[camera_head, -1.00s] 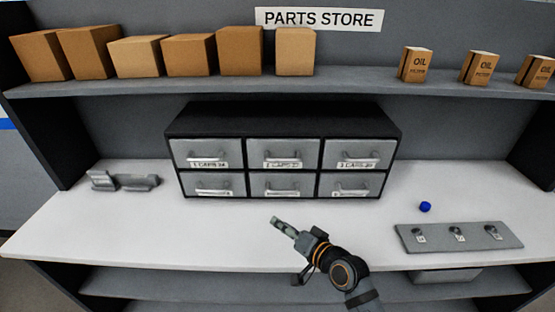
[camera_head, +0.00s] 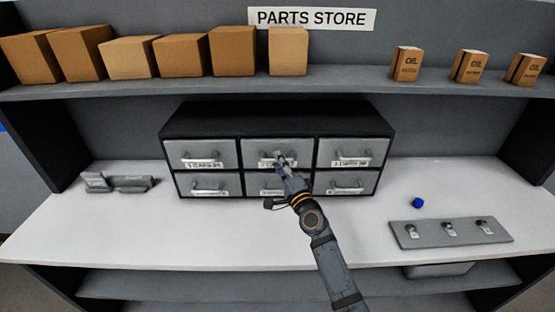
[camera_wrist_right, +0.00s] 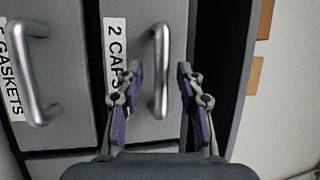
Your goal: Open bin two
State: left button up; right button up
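Bin two is the grey top-middle drawer (camera_head: 258,147) of the black cabinet; its front (camera_wrist_right: 146,45) in the right wrist view carries a label starting "2 CAP" and a metal bar handle (camera_wrist_right: 161,70). The drawer looks shut. My right gripper (camera_head: 279,158) is in front of this drawer. In the right wrist view my right gripper (camera_wrist_right: 160,70) is open, with one finger on each side of the handle and gaps between. Whether the fingertips reach past the bar is hard to tell. My left gripper is not in view.
Other handled drawers surround it, including the top-left (camera_head: 201,153), top-right (camera_head: 353,152) and the one below. A blue ball-like object (camera_head: 418,203) and a grey plate with tagged hooks (camera_head: 450,233) lie at right. Grey brackets (camera_head: 118,182) lie at left. The white counter front is clear.

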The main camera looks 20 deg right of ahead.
jog(key=shift+w+a+r, duration=0.15)
jog(key=shift+w+r, duration=0.05)
jog(key=shift+w, duration=0.5)
grip_shut()
